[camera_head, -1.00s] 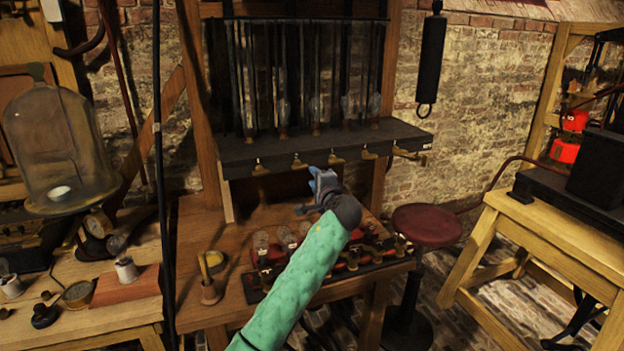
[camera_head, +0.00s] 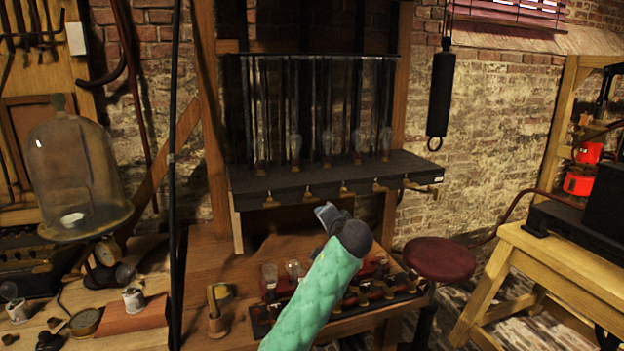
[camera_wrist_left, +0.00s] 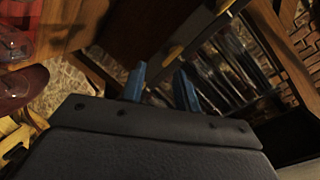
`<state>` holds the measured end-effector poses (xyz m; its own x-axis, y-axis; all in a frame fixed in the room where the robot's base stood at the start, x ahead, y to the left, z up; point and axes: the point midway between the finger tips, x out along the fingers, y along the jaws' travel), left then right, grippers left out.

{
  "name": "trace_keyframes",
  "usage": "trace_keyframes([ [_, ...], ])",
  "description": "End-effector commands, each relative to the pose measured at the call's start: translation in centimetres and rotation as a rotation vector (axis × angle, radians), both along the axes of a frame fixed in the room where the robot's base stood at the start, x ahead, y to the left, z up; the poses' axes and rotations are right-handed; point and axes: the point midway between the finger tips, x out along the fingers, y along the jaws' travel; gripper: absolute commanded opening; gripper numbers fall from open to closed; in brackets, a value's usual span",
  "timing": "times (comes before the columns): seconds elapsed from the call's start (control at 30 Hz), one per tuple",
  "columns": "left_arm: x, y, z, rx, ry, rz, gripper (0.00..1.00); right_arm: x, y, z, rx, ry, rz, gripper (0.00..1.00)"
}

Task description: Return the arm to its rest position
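My left arm, in a green quilted sleeve, reaches up from the bottom of the head view. Its left gripper (camera_head: 327,214) is in front of the dark shelf (camera_head: 330,178), just below its front edge, above the wooden bench (camera_head: 205,258). In the left wrist view the two blue fingers of the left gripper (camera_wrist_left: 160,84) stand apart with nothing between them. Tall glass jars with dark rods (camera_head: 325,110) stand in a row on the shelf. Brass taps (camera_head: 345,190) line its front edge. My right gripper is not in view.
A base with glass bulbs and red parts (camera_head: 345,300) sits on the bench, partly behind my arm. A red stool (camera_head: 440,260) stands to the right, a yellow wooden table (camera_head: 550,245) beyond it. A glass bell jar (camera_head: 75,170) stands left. A black cylinder (camera_head: 440,95) hangs right of the shelf.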

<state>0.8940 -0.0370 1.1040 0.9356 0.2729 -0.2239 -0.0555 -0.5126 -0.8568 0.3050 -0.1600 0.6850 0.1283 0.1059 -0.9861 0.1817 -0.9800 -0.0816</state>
Motion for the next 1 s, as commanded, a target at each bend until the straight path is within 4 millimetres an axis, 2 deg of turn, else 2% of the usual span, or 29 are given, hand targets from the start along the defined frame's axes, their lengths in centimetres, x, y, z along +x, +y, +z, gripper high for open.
trace_keyframes([
  [0.17,-2.5,1.3,2.5,-0.224,0.023,-0.012,0.32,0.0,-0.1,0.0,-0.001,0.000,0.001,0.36],
  [0.27,-4.3,2.3,2.3,-0.345,0.057,-0.016,0.32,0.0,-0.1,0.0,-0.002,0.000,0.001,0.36],
  [0.37,-6.2,3.3,1.2,-0.447,0.101,-0.020,0.32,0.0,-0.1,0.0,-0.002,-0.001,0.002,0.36],
  [0.53,-9.3,5.0,-1.4,-0.573,0.173,-0.018,0.32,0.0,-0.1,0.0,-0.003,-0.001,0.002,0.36],
  [0.67,-12.1,6.5,-4.3,-0.661,0.240,-0.011,0.32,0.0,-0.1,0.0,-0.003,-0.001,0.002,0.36],
  [1.0,-21.1,10.5,-13.5,-0.826,0.430,0.028,0.32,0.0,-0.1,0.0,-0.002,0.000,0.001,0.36],
])
